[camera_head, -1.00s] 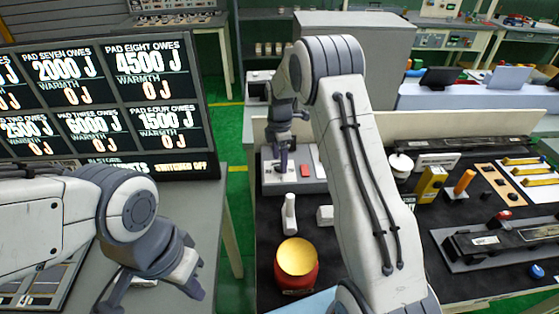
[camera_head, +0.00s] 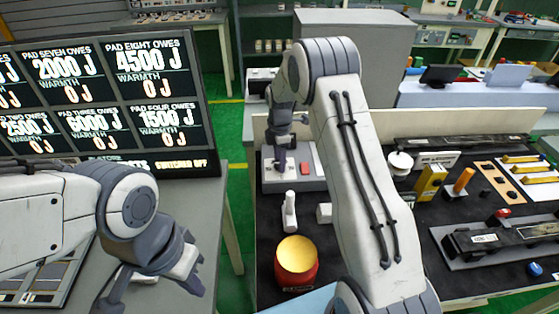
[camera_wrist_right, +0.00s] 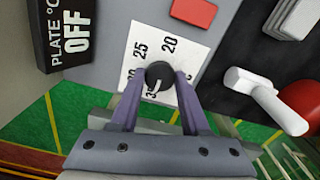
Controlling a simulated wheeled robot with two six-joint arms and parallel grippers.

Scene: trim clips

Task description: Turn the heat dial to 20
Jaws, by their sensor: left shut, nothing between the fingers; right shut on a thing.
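The heat dial is a round black knob (camera_wrist_right: 160,75) with a white pointer line, on a white card (camera_wrist_right: 150,45) printed with numbers. I can read 20, 25 and, partly covered, figures that look like 30 or 35. The pointer line slants to the lower left, away from 20, toward the partly covered figures. A black sign (camera_wrist_right: 66,35) beside it reads PLATE °C OFF. My right gripper (camera_wrist_right: 160,82) is shut on the knob, one finger on each side; it also shows in the head view (camera_head: 281,163). My left gripper (camera_head: 185,278) is shut and empty at the lower left, far from the dial.
A red button (camera_wrist_right: 194,12) sits near the dial on the same grey unit. A white handle-like part (camera_head: 290,211) and a red pot with a yellow top (camera_head: 296,262) stand in front of it. A display screen (camera_head: 105,95) reads SWITCHED OFF.

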